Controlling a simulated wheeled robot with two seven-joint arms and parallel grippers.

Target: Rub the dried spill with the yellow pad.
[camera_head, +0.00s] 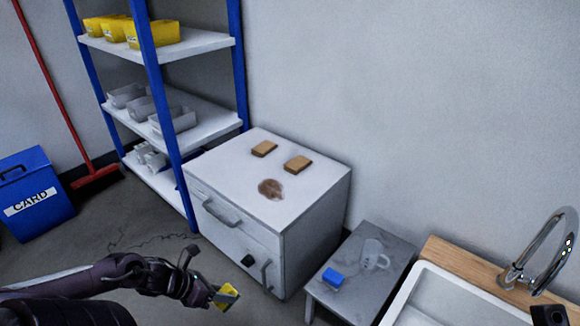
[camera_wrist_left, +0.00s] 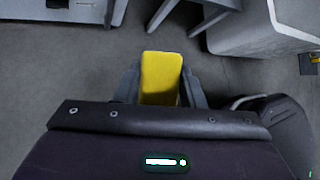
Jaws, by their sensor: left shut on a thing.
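The dried spill (camera_head: 271,189) is a brown patch on the white top of the cabinet (camera_head: 230,168). The yellow pad (camera_head: 227,294) is held by my left gripper (camera_head: 219,297), low in front of the cabinet and apart from it. In the left wrist view the yellow pad (camera_wrist_left: 161,76) sits between the two fingers of the left gripper (camera_wrist_left: 160,88), which are shut on it. My right gripper is not clearly seen; only a dark part shows at the lower right edge of the head view.
A sink (camera_head: 450,300) stands at right, a shelf rack (camera_head: 185,165) at left.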

